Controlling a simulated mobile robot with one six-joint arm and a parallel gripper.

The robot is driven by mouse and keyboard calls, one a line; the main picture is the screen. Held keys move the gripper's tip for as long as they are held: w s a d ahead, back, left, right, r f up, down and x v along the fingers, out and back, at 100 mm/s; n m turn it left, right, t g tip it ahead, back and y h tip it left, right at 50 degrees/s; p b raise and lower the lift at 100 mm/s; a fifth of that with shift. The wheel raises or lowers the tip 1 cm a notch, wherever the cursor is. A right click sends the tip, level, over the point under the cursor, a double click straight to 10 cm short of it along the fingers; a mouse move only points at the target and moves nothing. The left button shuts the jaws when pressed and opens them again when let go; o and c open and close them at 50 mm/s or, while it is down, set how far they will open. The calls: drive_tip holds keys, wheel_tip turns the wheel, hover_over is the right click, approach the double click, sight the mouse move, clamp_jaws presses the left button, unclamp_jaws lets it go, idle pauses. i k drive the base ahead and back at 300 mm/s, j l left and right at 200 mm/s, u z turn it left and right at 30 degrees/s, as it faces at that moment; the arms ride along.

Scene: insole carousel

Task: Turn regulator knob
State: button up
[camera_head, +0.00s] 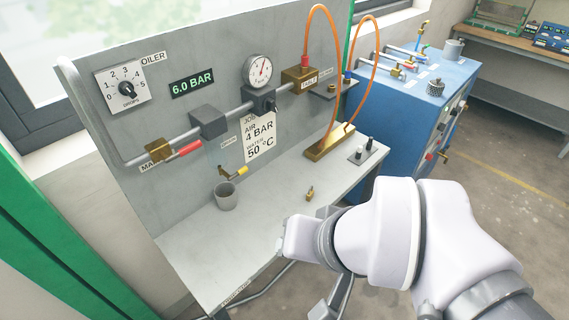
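The regulator sits on the grey pipe of the upright panel, below a round white gauge (258,69) with a red needle. Its black knob (269,105) faces out, just above the job card. My gripper (285,246) is low over the front part of the grey bench, well below and apart from the knob. My white arm reaches in from the lower right and hides most of the gripper, so I cannot tell whether its fingers are open or shut. The job card (259,138) reads air 4 bar and water 50 °C. A green display (193,83) reads 6.0 BAR.
A red-handled valve (184,151), a grey cup (226,196) and a small brass fitting (310,193) are left of or near the arm. A brass block (330,142) with orange hoses stands at the right. The bench's front left is clear.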

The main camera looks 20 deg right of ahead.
sight(269, 103)
drive_tip(key=i+j+z, duration=0.1)
drive_tip(key=z, duration=0.25)
drive_tip(key=i+j+z, duration=0.15)
drive_tip(key=z, duration=0.25)
drive_tip(key=i, duration=0.1)
